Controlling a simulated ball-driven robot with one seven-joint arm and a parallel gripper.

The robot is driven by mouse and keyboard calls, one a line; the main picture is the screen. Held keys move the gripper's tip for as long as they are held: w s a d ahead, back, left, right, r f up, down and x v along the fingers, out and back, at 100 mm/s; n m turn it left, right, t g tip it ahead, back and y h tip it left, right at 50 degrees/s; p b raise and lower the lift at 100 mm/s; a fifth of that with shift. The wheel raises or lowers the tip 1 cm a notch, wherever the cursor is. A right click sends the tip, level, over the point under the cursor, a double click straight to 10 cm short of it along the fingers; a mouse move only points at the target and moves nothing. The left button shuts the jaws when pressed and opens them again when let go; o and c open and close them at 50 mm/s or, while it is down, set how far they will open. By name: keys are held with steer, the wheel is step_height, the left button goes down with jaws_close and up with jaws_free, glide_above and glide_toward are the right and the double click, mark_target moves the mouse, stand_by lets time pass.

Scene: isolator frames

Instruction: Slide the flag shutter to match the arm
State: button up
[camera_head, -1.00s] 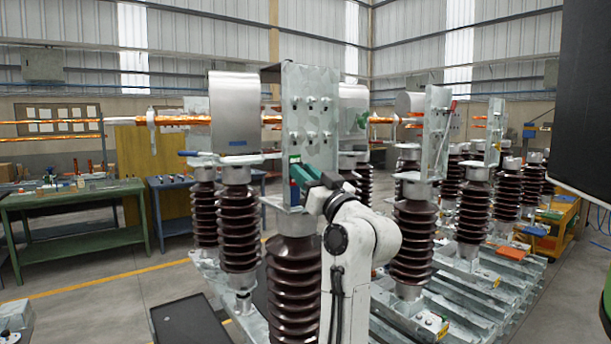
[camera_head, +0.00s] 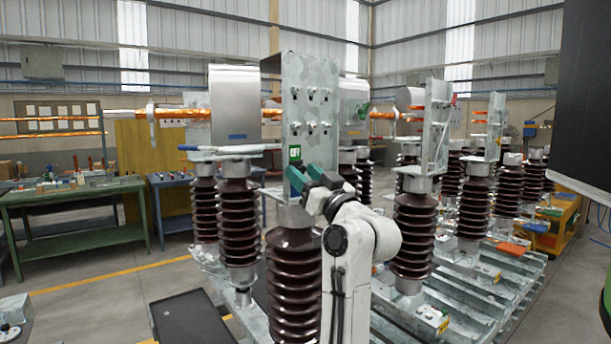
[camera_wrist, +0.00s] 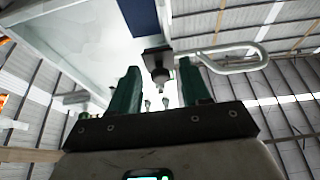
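A small green-and-white flag window (camera_head: 295,153) shows on the lower part of the galvanised upright plate (camera_head: 308,85), above the front brown insulator. My gripper (camera_head: 296,178), with green fingers, is just below the window and partly hides the plate's foot. In the wrist view my gripper (camera_wrist: 160,88) has its two green fingers apart. A dark block with a knob (camera_wrist: 159,68) shows in the gap beyond them, and I see no finger touching it. A dark blue panel (camera_wrist: 138,17) is above that block; it may be the shutter.
Ribbed brown insulators (camera_head: 293,285) stand close beside my arm on steel rails. A bent metal rod loop (camera_wrist: 240,57) is right of the fingers in the wrist view. A green workbench (camera_head: 75,200) is at the left, with open floor in front.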

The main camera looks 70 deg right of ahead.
steer(key=v, duration=1)
steer(key=shift+s+a+p, duration=0.15)
steer(key=shift+s+p, duration=0.15)
steer(key=shift+p, duration=0.1)
steer(key=shift+f, duration=0.2)
stand_by(0.3)
steer(key=w+a+f+n+g+y, duration=0.1)
steer(key=w+a+f+g+y, duration=0.3)
steer(key=f, duration=0.6)
steer(key=w+a+f+n+g+y, duration=0.1)
steer(key=w+a+f+y, duration=0.1)
steer(key=a+f, duration=0.5)
steer(key=w+a+f+g+y, duration=0.2)
steer(key=w+a+f+y, duration=0.1)
steer(key=f, duration=0.9)
steer(key=s+a+f+n+g+y, duration=0.1)
steer(key=s+a+f+g, duration=0.15)
steer(key=a+f, duration=0.35)
steer(key=s+a+f+n+g+y, duration=0.1)
steer(key=s+a+f+g, duration=0.2)
steer(key=f, duration=0.4)
steer(key=s+a+f+g, duration=0.2)
steer(key=s+a+f, duration=0.1)
steer(key=s, duration=0.3)
steer(key=s+a+f+n+g+b, duration=0.1)
steer(key=s+a+f+g, duration=0.2)
steer(key=s+f, duration=0.3)
steer(key=shift+a+f+n+y, duration=0.3)
steer(key=shift+a, duration=0.2)
